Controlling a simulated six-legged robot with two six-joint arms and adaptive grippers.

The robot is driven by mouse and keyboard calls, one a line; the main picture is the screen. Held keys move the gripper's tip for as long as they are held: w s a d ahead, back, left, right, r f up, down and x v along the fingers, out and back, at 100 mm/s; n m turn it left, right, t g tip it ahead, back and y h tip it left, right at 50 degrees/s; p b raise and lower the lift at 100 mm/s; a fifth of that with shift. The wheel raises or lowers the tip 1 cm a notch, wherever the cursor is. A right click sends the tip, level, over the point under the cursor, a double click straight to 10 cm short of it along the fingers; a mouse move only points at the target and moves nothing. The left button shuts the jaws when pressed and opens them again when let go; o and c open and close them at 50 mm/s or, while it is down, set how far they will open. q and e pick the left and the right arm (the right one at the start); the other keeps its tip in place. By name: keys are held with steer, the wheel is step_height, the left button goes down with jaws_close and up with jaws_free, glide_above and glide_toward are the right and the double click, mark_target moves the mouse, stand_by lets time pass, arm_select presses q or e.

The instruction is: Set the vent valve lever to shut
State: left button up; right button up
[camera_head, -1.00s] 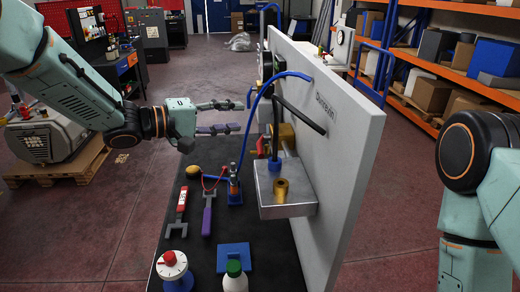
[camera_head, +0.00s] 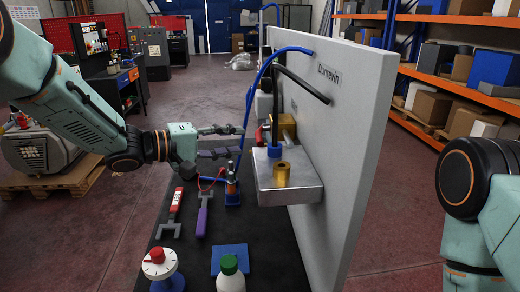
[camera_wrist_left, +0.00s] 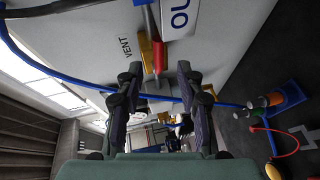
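The vent valve has a brass-yellow body (camera_head: 285,125) on the left face of the upright grey panel (camera_head: 345,130). Its red lever (camera_head: 260,137) is small and partly hidden in the head view. In the left wrist view the red lever (camera_wrist_left: 158,56) shows beside the yellow body (camera_wrist_left: 145,50), next to the "VENT" label (camera_wrist_left: 126,47). My left gripper (camera_head: 241,141) is open and empty, just left of the lever and apart from it, about level with it. In the left wrist view its two fingers (camera_wrist_left: 159,83) stand apart, with the lever beyond them. My right gripper is out of view.
A metal block (camera_head: 288,192) with a brass fitting juts from the panel, nearer than the valve. Blue hose (camera_head: 249,100) and black hose (camera_head: 308,84) arch near the gripper.

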mark_target(259, 136)
arm_select(q)
steer(key=x, duration=0.7)
steer(key=shift+w+d+f+b, duration=0.1)
steer(key=shift+w+d+b, duration=0.1)
steer(key=shift+b, duration=0.1)
steer(key=shift+s, duration=0.2)
steer(key=shift+w+d, duration=0.1)
steer(key=shift+w, duration=0.05)
steer(key=c, duration=0.4)
jaws_close()
